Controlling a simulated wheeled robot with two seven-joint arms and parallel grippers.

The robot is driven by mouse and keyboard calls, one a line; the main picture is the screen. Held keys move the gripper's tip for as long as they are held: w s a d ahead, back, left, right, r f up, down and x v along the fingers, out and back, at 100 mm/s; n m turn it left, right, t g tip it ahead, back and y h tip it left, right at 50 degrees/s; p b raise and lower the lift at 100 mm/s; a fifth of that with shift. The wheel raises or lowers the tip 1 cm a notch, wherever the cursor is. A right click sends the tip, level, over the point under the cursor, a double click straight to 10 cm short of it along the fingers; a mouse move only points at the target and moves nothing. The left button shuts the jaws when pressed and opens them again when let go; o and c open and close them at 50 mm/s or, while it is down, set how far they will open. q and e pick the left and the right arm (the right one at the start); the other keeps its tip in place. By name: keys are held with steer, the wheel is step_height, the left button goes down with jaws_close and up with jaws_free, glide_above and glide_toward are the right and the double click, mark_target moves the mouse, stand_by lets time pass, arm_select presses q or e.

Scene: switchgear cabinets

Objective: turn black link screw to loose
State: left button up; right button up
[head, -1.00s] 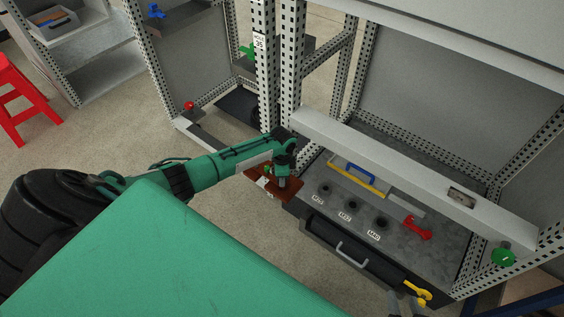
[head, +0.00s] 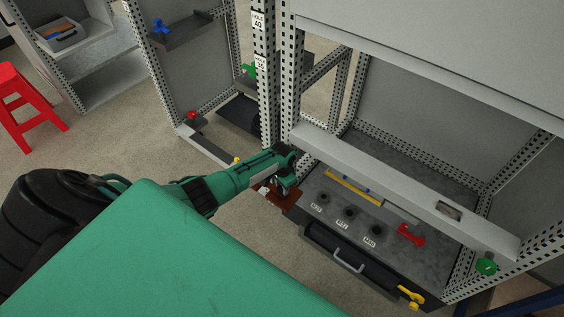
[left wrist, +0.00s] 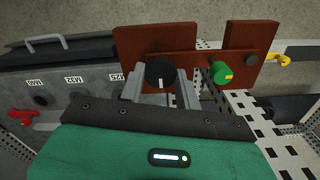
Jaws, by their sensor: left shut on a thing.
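The black link screw (left wrist: 160,74) is a round black knob with a white mark on a red-brown link plate (left wrist: 205,38). In the left wrist view my left gripper (left wrist: 160,88) has one grey finger on each side of the knob and is shut on it. The white mark points toward my gripper. A green knob (left wrist: 221,73) with a yellow mark sits beside it on the plate. In the head view my left gripper (head: 284,186) is at the plate (head: 268,194) by the cabinet post, and the arm hides the black knob. My right gripper is not in view.
A grey bench top with several labelled holes (head: 350,213) and a red tool (head: 411,235) lies to the right. A drawer with a handle (head: 347,263) is below it. A perforated post (head: 288,90) and a grey crossbeam (head: 400,185) stand close to the left arm.

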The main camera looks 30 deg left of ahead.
arm_select(q)
steer(key=n+p, duration=0.2)
steer(key=n, duration=0.3)
steer(key=shift+r+n+p, duration=0.1)
steer(key=shift+n+p, duration=0.2)
steer(key=shift+p, duration=0.1)
steer(key=shift+n+p, duration=0.35)
steer(key=shift+n, duration=0.45)
steer(key=n+p, duration=0.1)
steer(key=n, duration=0.2)
steer(key=shift+n, duration=1.3)
steer(key=shift+n+p, duration=0.45)
steer(key=shift+n, duration=0.75)
steer(key=shift+a+n, duration=0.1)
steer(key=shift+n, duration=1)
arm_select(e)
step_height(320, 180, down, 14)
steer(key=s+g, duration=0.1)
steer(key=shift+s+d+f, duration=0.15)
arm_select(q)
steer(key=shift+n, duration=0.3)
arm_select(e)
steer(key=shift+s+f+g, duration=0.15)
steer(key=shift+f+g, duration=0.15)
